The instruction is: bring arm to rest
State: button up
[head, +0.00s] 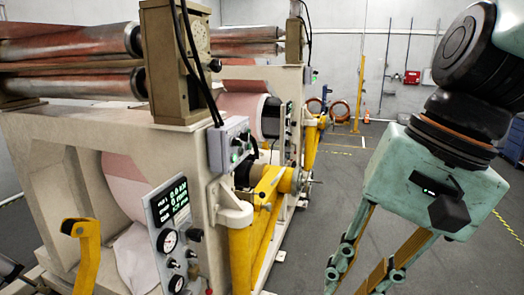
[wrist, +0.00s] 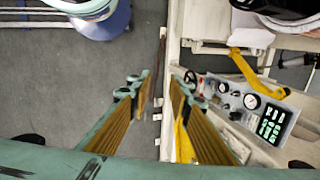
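My gripper hangs at the right of the head view (head: 366,274), with its teal body and two fingers pointing down; the fingertips are cut off by the bottom edge. In the wrist view, the two fingers of my gripper (wrist: 161,84) stand apart with a clear gap between them and nothing held. Grey floor and the edge of the foil machine (head: 55,150) show beyond the gap. In the head view, my gripper is to the right of the machine; I see no contact.
A control panel (head: 170,235) with gauges and yellow brackets (head: 262,220) stick out from the machine's near side; the panel (wrist: 255,105) also shows in the wrist view. A blue and white round object (wrist: 95,20) stands at the wrist view's upper left. Open floor (head: 345,175) lies right of the machine.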

jog(key=s+d+f+n+t+h+b, duration=0.2)
jog(key=s+d+n+t+h+b, duration=0.1)
jog(key=s+d, duration=0.3)
jog(key=shift+d+f+n, duration=0.35)
jog(key=shift+d+n, duration=0.55)
jog(key=shift+d, duration=0.05)
dwell(1.1)
